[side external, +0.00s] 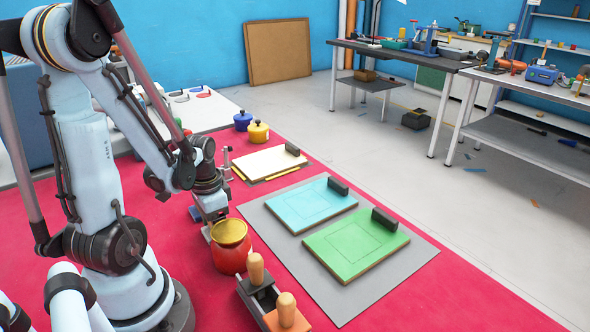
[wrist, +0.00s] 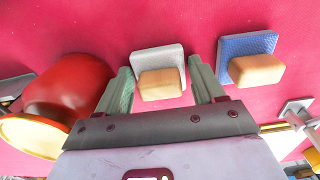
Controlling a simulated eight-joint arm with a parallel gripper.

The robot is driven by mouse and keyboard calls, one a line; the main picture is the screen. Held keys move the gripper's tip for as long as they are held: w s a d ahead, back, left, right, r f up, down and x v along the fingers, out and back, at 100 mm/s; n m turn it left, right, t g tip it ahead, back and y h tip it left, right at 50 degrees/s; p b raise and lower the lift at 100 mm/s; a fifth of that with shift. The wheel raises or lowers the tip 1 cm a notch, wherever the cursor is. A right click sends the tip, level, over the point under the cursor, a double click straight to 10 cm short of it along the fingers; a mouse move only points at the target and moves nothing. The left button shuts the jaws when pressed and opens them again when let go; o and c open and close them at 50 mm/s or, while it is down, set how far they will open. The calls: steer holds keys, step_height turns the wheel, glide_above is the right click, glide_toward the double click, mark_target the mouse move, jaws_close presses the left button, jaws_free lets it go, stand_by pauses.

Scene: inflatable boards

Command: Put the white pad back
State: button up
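The white pad (wrist: 172,53), a pale grey-white plate with a wooden block on it, shows in the wrist view between and just beyond the fingertips of my gripper (wrist: 159,68). The fingers are apart, with no clear grip on the pad. A blue pad (wrist: 233,45) with a similar wooden block lies to its right. In the side view my gripper (side external: 210,208) is low over the red surface, behind the red pot (side external: 229,256). I cannot make out the white pad there.
The red pot with its gold lid also shows close on the left in the wrist view (wrist: 72,82). A blue board (side external: 308,204) and a green board (side external: 353,244) lie on a grey mat (side external: 345,307). Wooden knobs (side external: 256,268) stand in front, and a white board (side external: 265,162) lies behind.

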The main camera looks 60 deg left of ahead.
steer(key=shift+r, duration=0.15)
steer(key=shift+r, duration=5.85)
steer(key=w+d+r+t, duration=0.2)
steer(key=w+d+t, duration=0.5)
steer(key=d, duration=0.8)
steer(key=w, duration=0.3)
steer(key=shift+d, duration=0.15)
